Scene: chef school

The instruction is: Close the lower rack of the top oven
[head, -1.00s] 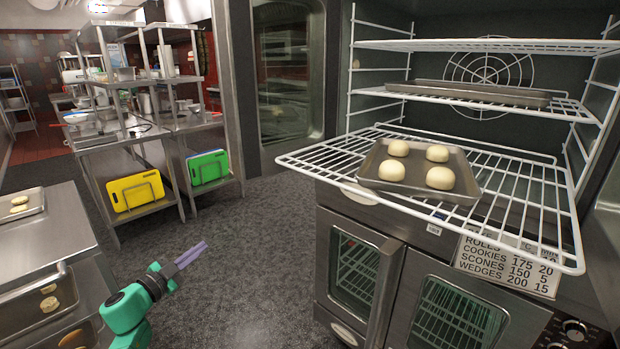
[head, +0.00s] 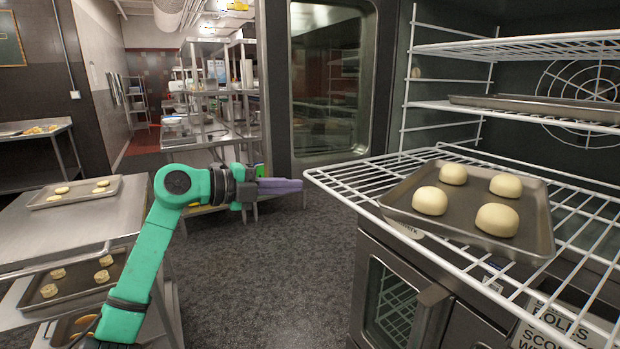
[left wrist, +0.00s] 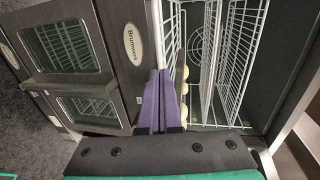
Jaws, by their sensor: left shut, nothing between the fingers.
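The lower rack (head: 345,186) of the top oven is a white wire rack, pulled far out of the open oven. A metal tray (head: 400,205) with several pale dough balls (head: 496,220) sits on it. My left gripper (head: 299,186) is shut and empty, with purple fingers, just left of the rack's front left corner in the head view. In the left wrist view the fingers (left wrist: 161,80) point towards the rack's front edge (left wrist: 158,30); I cannot tell whether they touch it. My right gripper is not in view.
Two upper racks stay inside the oven, the middle one (head: 440,107) holding a flat tray (head: 540,105). The lower oven (head: 390,300) with glass doors is below. A steel table (head: 60,230) with trays stands at left. Grey floor (head: 270,280) between is clear.

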